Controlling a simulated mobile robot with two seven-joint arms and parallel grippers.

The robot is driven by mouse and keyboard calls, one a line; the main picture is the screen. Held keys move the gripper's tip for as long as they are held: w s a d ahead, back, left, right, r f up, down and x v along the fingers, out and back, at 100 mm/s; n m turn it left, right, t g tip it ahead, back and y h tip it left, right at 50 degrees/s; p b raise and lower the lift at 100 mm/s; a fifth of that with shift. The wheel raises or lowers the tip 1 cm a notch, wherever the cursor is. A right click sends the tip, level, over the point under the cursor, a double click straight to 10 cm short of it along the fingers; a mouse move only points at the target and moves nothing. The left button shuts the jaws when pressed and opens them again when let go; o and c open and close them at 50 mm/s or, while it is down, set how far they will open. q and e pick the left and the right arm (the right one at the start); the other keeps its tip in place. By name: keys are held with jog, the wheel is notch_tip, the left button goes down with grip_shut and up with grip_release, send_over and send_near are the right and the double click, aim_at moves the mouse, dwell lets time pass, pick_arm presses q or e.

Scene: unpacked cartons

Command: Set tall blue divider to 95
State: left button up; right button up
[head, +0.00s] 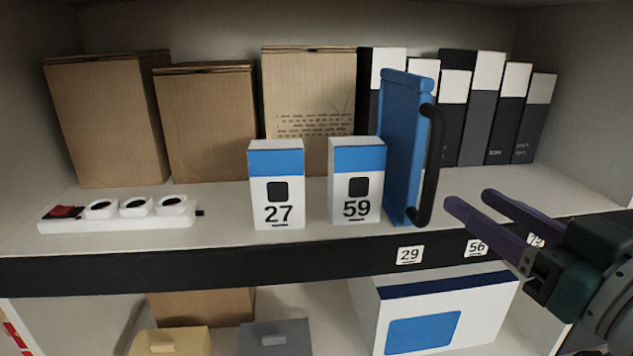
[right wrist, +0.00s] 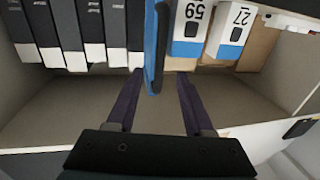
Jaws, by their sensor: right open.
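The tall blue divider (head: 403,150) stands upright on the shelf, just right of the carton marked 59, with a black handle (head: 431,165) on its right side. Its base is above the shelf-edge label 29 (head: 410,254). My right gripper (head: 470,199) is open and empty, to the right of the handle and apart from it. In the right wrist view the divider (right wrist: 153,45) shows edge-on, lined up between the open fingers (right wrist: 157,88). Label 56 (head: 476,247) is further right. Another label (head: 537,240) is partly hidden by my gripper. I see no label reading 95. My left gripper is out of view.
White-and-blue cartons marked 27 (head: 277,185) and 59 (head: 356,181) stand left of the divider. Several black-and-white binders (head: 484,115) line the back right. Brown boxes (head: 208,125) stand at the back left, with a power strip (head: 120,213) in front. The shelf right of the divider is bare.

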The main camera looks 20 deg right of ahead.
aim_at(436, 179)
jog(key=w+b, duration=0.2)
jog(key=w, duration=0.7)
jog(key=shift+d+b, duration=0.15)
jog(key=shift+b, duration=0.25)
jog(key=shift+c, duration=0.3)
grip_shut()
dwell(0.6)
